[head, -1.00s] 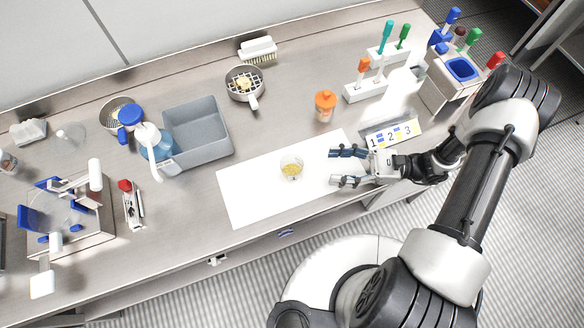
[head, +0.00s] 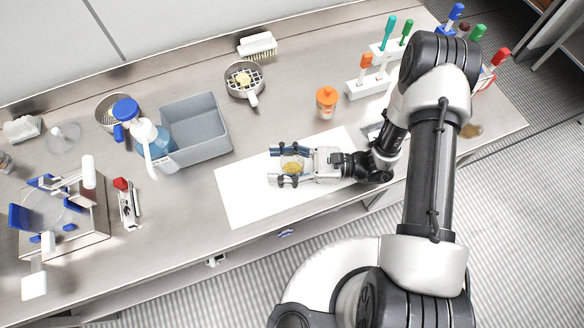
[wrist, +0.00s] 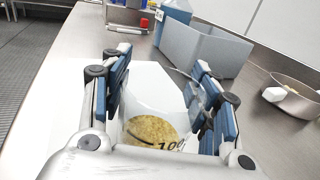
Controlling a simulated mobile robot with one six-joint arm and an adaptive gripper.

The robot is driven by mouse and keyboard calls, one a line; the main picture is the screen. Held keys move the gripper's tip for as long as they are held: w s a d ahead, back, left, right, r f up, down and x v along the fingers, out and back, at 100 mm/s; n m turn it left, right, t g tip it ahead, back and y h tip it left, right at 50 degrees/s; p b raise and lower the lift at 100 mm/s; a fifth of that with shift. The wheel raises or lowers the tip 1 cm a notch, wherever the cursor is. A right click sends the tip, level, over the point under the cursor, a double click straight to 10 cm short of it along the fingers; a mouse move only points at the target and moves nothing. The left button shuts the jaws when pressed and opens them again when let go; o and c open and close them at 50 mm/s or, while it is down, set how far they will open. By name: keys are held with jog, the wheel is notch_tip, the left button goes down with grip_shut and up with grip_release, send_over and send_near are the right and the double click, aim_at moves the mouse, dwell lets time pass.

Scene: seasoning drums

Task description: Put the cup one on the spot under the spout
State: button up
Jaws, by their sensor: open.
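A clear cup (head: 291,168) holding yellow-brown granules stands on a white sheet (head: 244,203) in the head view. It also shows in the wrist view (wrist: 152,130), with a "100" mark on its wall. My gripper (head: 273,166) is open, reaching in from the right, with one finger on each side of the cup. In the wrist view my gripper (wrist: 160,85) shows its blue-padded fingers apart, with the cup low between them. I cannot tell whether a pad touches it. I cannot make out for sure a spout or the spot under it.
An orange-capped jar (head: 326,101) and a strainer pan (head: 243,80) stand behind. A metal device with blue parts (head: 62,222) is at far left. My arm partly hides the rack area at right.

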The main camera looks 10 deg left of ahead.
jog(key=shift+a, duration=0.6)
jog(key=shift+c, duration=0.5)
jog(key=c, duration=0.8)
jog(key=shift+r, duration=0.1)
jog(key=shift+c, duration=0.6)
notch_tip(320, 180, up, 20)
jog(key=p, duration=0.6)
jog(key=shift+c, duration=1.1)
